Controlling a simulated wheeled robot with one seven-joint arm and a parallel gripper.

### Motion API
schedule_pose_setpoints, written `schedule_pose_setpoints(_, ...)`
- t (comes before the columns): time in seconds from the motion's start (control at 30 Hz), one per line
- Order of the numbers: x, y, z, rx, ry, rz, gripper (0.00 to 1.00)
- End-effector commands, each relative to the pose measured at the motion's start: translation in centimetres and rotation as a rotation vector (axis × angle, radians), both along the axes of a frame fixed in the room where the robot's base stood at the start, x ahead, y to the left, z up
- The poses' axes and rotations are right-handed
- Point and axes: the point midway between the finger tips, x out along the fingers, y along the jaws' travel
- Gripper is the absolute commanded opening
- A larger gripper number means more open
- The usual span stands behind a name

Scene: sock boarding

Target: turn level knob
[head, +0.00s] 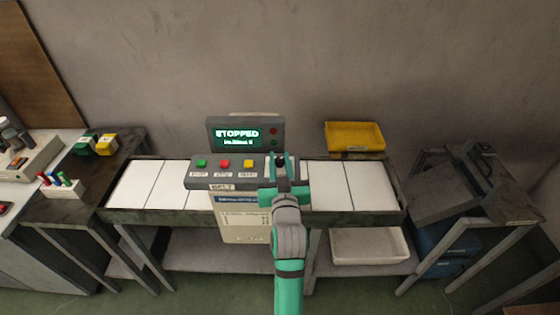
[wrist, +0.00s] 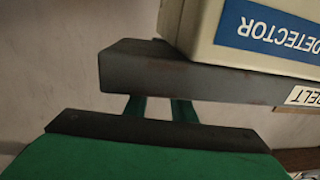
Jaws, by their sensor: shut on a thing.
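The control panel (head: 238,180) stands over the conveyor, with a green, a red and a yellow button in a row. My gripper (head: 283,165) is at the panel's right end, to the right of the yellow button (head: 249,163). It is shut on the level knob, which the fingers and wrist largely hide. In the wrist view the two green fingers (wrist: 160,106) reach past the dark panel edge (wrist: 190,75), and their tips and the knob are hidden behind it.
A display (head: 238,135) behind the panel reads STOPPED. The conveyor (head: 140,185) has white belt sections. A yellow bin (head: 354,136) stands behind it, and a white tray (head: 369,245) is on the shelf below. A dark sloped stand (head: 460,185) is at right.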

Motion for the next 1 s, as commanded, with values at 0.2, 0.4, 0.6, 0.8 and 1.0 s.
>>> schedule_pose_setpoints(0.2,-0.1,0.0,-0.1,0.001,0.003,-0.004,0.01)
schedule_pose_setpoints(0.4,-0.1,-0.1,-0.2,0.001,0.004,-0.005,0.01)
schedule_pose_setpoints(0.6,-0.1,-0.1,-0.1,0.0,0.003,-0.004,0.4)
schedule_pose_setpoints(0.8,-0.2,-0.1,-0.1,0.0,0.002,-0.004,0.4)
schedule_pose_setpoints(1.0,-2.3,-0.3,-0.1,0.001,0.002,-0.006,0.4)
